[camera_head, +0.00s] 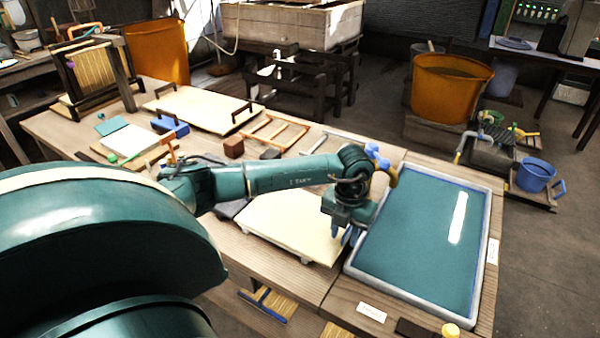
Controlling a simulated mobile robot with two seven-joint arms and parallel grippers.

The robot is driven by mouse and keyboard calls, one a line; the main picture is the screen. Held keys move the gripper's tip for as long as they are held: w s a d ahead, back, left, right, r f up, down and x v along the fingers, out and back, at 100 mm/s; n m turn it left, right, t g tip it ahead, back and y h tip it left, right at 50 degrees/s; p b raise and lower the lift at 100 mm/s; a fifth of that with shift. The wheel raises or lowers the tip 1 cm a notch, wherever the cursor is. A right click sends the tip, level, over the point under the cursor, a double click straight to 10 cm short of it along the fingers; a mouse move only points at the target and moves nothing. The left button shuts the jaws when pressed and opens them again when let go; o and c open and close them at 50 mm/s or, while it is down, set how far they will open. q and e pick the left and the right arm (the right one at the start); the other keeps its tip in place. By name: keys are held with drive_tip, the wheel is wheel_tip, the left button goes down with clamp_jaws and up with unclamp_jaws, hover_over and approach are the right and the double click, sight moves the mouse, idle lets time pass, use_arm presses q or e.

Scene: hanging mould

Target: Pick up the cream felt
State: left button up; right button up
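A flat cream sheet, which looks like the cream felt (285,225), lies on a low board on the wooden table, left of the tray. My arm covers its far part. My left gripper (347,236) points down at the right end of this sheet, close to the tray's left rim. Its fingers are small and partly dark, so I cannot tell whether they are open, or whether they touch the sheet. My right gripper is not in view.
A grey-rimmed tray (487,240) with a flat teal surface fills the table's right end. Another cream panel (205,108) lies at the back left. A wooden frame (274,131) and a small brown block (234,147) lie behind my arm. A yellow cap (451,330) stands at the front edge.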

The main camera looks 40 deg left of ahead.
use_arm(q)
drive_tip(key=shift+c, duration=0.2)
clamp_jaws()
drive_tip(key=shift+r, duration=0.1)
